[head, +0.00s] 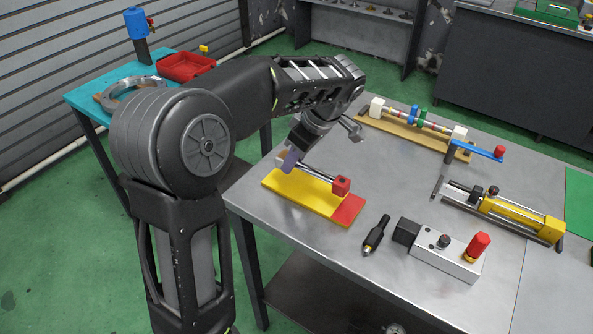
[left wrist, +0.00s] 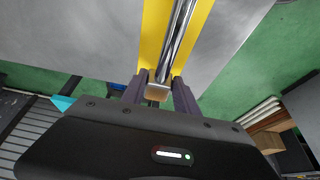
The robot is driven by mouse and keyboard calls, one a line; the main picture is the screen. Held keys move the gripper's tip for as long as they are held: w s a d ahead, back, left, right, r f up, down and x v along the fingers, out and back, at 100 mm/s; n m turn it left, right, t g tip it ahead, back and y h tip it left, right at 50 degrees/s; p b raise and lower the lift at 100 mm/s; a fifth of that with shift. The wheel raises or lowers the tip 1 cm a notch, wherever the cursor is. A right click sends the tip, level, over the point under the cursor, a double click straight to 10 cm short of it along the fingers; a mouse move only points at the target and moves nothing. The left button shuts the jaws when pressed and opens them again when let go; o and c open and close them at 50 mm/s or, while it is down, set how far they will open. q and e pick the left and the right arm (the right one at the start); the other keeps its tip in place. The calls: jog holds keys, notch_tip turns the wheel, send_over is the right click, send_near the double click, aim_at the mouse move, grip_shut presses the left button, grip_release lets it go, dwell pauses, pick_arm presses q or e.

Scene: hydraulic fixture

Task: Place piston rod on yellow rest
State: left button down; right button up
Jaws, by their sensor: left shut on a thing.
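The piston rod (head: 319,172) is a shiny silver bar with a red block (head: 341,186) at its right end. It lies lengthwise along the yellow rest (head: 287,186), a flat yellow board with a red right end (head: 349,210). I cannot tell whether the rod touches the board or hangs just above it. My left gripper (head: 288,160) is shut on the rod near its left end. In the left wrist view the rod (left wrist: 179,38) runs away from between the two fingers (left wrist: 158,94), over the yellow board (left wrist: 154,25). My right gripper is not in view.
A black tool (head: 376,235) and a grey block with a red knob (head: 440,249) lie right of the board. A yellow cylinder (head: 515,217) and a wooden rack with coloured rings (head: 415,131) stand farther back. The near left table edge is close to the board.

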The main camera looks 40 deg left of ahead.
pick_arm(q)
jog(key=shift+f, duration=1.85)
jog(key=shift+f, duration=0.15)
jog(key=c, duration=0.9)
grip_release()
